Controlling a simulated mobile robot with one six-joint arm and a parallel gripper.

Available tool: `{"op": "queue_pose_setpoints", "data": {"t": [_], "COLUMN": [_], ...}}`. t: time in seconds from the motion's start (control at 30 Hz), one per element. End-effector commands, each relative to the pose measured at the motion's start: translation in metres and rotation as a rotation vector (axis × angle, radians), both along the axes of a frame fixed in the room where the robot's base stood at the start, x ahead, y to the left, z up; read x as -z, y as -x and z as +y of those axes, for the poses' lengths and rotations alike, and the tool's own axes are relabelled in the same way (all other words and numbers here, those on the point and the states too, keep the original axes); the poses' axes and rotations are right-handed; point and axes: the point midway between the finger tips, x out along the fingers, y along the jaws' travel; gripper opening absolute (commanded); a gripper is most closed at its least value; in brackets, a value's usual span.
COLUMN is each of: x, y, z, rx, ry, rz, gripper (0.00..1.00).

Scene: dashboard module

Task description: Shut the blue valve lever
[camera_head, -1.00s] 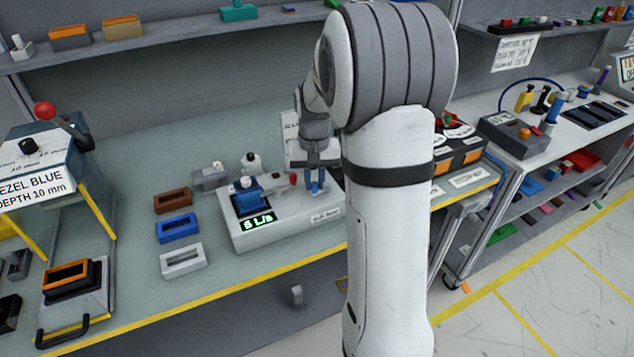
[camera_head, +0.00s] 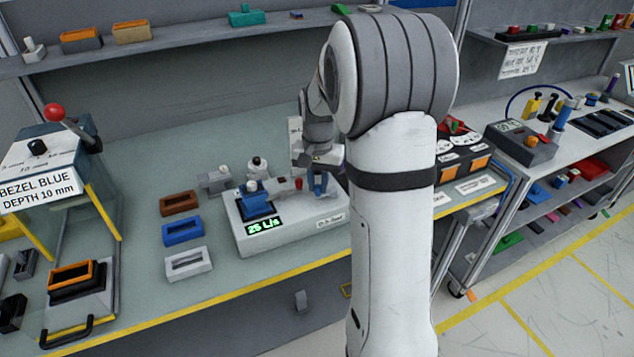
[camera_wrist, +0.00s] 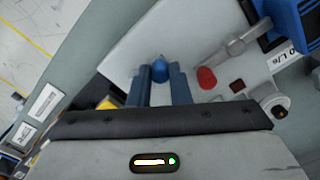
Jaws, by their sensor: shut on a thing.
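A white module (camera_head: 300,232) with a green display reading "25 L/s" (camera_head: 265,225) stands on the bench. A blue block (camera_head: 256,204) sits at its left end; it also shows at the right of the wrist view (camera_wrist: 292,22). My gripper (camera_head: 320,184) is down over the module's right part, its fingers dark blue in the wrist view (camera_wrist: 159,84). It is shut on a rounded blue piece (camera_wrist: 159,70), which looks like the blue lever's end. The rest of that piece is hidden by the fingers. A red knob (camera_wrist: 206,77) is beside the fingers, apart from them.
Brown (camera_head: 180,202), blue (camera_head: 183,232) and white (camera_head: 188,263) frames lie left of the module. A station with a red-knobbed lever (camera_head: 54,113) stands further left. A black-and-orange box (camera_head: 462,160) is close right of my arm.

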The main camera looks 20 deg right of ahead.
Motion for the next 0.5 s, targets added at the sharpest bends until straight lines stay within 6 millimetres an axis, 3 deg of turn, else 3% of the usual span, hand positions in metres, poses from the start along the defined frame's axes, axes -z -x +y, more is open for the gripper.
{"op": "queue_pose_setpoints", "data": {"t": [0.03, 0.07, 0.3, 0.5], "x": [-0.001, -0.001, -0.0006, -0.0004], "y": [-0.0009, -0.0009, -0.0006, -0.0003], "z": [0.0001, 0.0001, 0.0002, 0.0001], "rx": [0.0, 0.0, 0.0, -0.001], "ry": [0.0, 0.0, 0.0, 0.0], "rz": [-0.004, -0.004, -0.002, -0.001], "gripper": [0.0, 0.18, 0.38, 0.39]}}
